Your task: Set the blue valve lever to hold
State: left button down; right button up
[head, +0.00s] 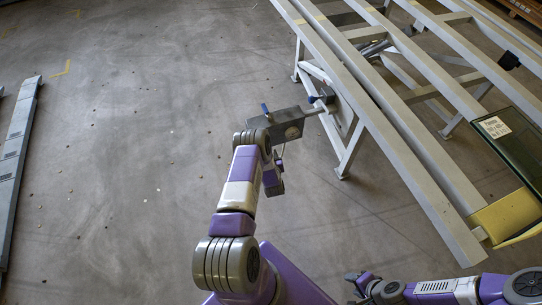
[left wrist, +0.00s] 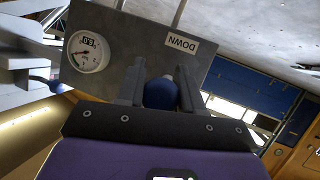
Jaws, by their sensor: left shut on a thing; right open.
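A grey valve panel (head: 292,124) is mounted at the side of the pale metal frame in the head view. My left gripper (left wrist: 160,76) is shut on the round blue end of the valve lever (left wrist: 160,94), in front of the panel; the rest of the lever is largely hidden. My right gripper (head: 356,281) is open and empty, low at the bottom, away from the panel.
Blue parts show at the panel's upper left (head: 265,108) and beside the frame (head: 312,99). The long-railed frame (head: 400,130) fills the right side, with a yellow part (head: 505,213) and a green panel (head: 508,145). The floor on the left is open.

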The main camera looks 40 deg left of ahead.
pick_arm(q)
jog(key=c, duration=0.8)
grip_release()
jog(key=shift+r, duration=0.1)
jog(key=shift+o, duration=0.2)
jog(key=shift+d, duration=0.1)
jog(key=p+v, duration=0.2)
jog(key=v, duration=0.5)
jog(key=shift+s, duration=0.2)
jog(key=shift+d, duration=0.15)
